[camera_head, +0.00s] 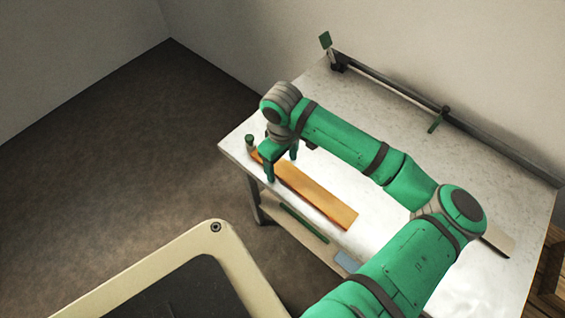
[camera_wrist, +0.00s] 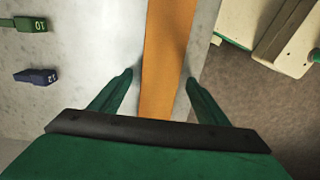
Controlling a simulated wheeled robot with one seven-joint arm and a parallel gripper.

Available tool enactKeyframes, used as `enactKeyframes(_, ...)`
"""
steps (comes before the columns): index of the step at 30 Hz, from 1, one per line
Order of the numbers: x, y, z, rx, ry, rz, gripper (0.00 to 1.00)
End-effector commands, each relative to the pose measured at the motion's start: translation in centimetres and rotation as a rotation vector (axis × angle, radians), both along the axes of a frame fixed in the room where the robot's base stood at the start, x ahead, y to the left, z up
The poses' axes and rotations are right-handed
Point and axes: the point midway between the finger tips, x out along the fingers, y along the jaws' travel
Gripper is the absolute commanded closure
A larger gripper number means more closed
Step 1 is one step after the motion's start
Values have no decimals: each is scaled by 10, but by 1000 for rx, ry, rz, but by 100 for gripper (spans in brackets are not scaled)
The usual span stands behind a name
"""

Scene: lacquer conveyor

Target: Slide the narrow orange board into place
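The narrow orange board (camera_head: 318,193) lies flat on the pale worktable, running lengthwise close to its front edge. In the wrist view the board (camera_wrist: 168,55) runs up through the middle, between my two fingers. My gripper (camera_head: 282,164) is over the board's left part, near its far-left end, with one finger on each side. In the wrist view my gripper (camera_wrist: 162,98) is open, with gaps visible between the fingers and the board. I cannot tell how high the fingertips are above the table.
A dark rail (camera_head: 400,88) with a green handle (camera_head: 437,120) runs along the table's back. A green-topped post (camera_head: 249,141) stands at the left corner. A green block marked 10 (camera_wrist: 27,25) and a blue block marked 12 (camera_wrist: 36,76) lie beside the board.

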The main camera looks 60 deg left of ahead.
Motion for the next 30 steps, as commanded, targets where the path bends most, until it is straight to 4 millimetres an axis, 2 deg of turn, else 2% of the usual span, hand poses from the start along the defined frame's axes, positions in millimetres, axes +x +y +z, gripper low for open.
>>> enactKeyframes(7,0,0,0,0,0,0,32)
enactKeyframes(11,0,0,7,0,0,0,32)
enactKeyframes(14,0,1,21,2,-1,1,32)
enactKeyframes(24,0,1,83,1,-2,1,32)
enactKeyframes(30,0,0,104,0,0,1,32)
